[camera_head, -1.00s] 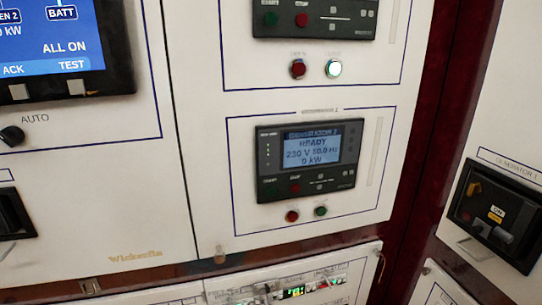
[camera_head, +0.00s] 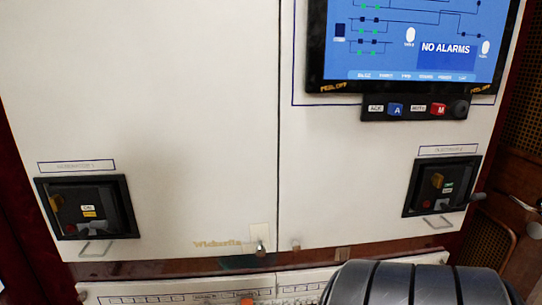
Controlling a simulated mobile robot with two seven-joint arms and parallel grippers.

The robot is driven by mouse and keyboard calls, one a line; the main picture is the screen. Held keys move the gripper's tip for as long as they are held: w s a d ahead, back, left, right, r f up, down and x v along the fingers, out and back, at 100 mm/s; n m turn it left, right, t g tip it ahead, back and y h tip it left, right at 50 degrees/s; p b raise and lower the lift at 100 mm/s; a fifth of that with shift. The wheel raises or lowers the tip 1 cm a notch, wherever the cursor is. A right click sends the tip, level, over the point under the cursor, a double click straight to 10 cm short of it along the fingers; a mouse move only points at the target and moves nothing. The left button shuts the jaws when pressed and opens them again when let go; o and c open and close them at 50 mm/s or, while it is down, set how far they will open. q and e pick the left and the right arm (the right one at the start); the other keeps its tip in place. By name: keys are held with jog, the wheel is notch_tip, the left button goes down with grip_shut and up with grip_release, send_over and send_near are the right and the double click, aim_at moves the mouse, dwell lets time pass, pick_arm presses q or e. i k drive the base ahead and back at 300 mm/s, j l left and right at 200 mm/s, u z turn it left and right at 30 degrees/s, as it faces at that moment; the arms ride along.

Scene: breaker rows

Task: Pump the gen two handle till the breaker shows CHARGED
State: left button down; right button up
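The generator 2 breaker (camera_head: 409,200) is a black-framed unit on the right panel, under a label plate (camera_head: 449,150) whose lettering is blurred. It has a yellow-orange part (camera_head: 437,180), a small red button (camera_head: 426,204), a green indicator (camera_head: 448,187) and a pale indicator below it. I cannot read whether it shows CHARGED. A grey handle shape (camera_head: 441,205) is low on its face, and a thin metal loop sticks out beneath.
A similar generator 1 breaker (camera_head: 52,210) on the left shows a white ON flag and a yellow flag. A screen (camera_head: 445,55) reads NO ALARMS above a button strip (camera_head: 415,108). A wooden lattice door (camera_head: 500,210) stands at far right.

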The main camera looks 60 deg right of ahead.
aim_at(478, 195)
jog(key=z, duration=1.3)
jog(key=k+z, duration=0.1)
jog(key=z, duration=0.65)
jog(key=k+z, duration=0.15)
jog(key=z, duration=0.25)
jog(key=l+z, duration=0.15)
jog(key=z, duration=0.2)
jog(key=k+l, duration=0.15)
